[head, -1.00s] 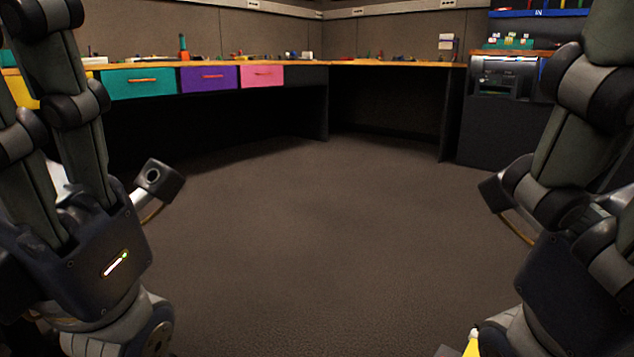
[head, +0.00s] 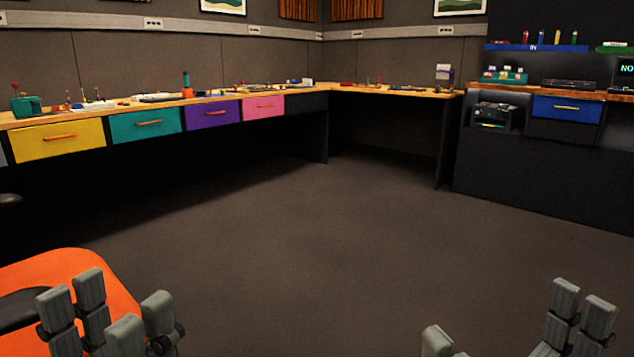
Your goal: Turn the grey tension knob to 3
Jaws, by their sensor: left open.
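I cannot make out the grey tension knob or its trackball panel among the small, distant things on the workbench (head: 215,99). My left gripper (head: 112,312) is at the lower left of the head view, open, with nothing seen between its fingers. My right gripper (head: 500,325) is at the lower right, its fingers wide apart and empty; its lower part is cut off by the frame edge. Both grippers are far from the bench.
An orange chair-like shape (head: 45,272) lies behind my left gripper. The bench has yellow (head: 58,139), teal (head: 145,123), purple (head: 212,114) and pink (head: 264,106) drawers. A dark cabinet (head: 540,165) with a blue drawer (head: 566,108) stands right. The middle floor (head: 330,240) is clear.

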